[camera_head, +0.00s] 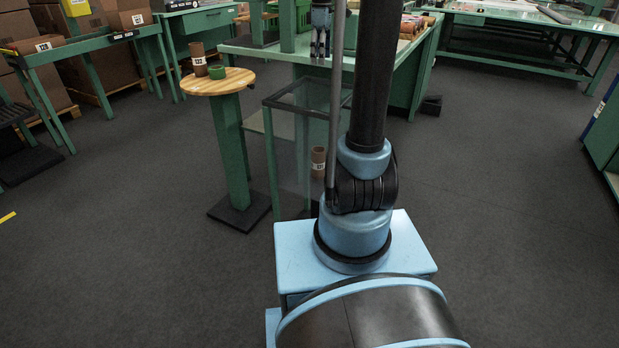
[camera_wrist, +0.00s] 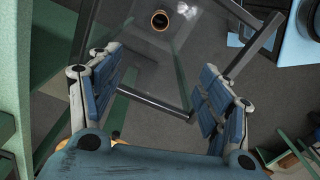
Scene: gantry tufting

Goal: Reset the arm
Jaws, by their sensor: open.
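My gripper (camera_head: 319,50) hangs pointing down at the near edge of the green workbench, behind my arm in the head view. In the wrist view my gripper (camera_wrist: 155,88) has its two blue-padded fingers wide apart with nothing between them. Below and beyond the fingers is a clear-panelled case with a dark metal frame (camera_wrist: 240,60). A brown cylinder (camera_wrist: 160,20) stands inside or behind the clear panel. The same labelled brown cylinder (camera_head: 318,163) shows low in the case in the head view, partly beside my arm.
The green workbench (camera_head: 420,60) stands behind the case. Green tables with boxes (camera_head: 130,20) are at the left. Open floor (camera_head: 490,200) lies at the right.

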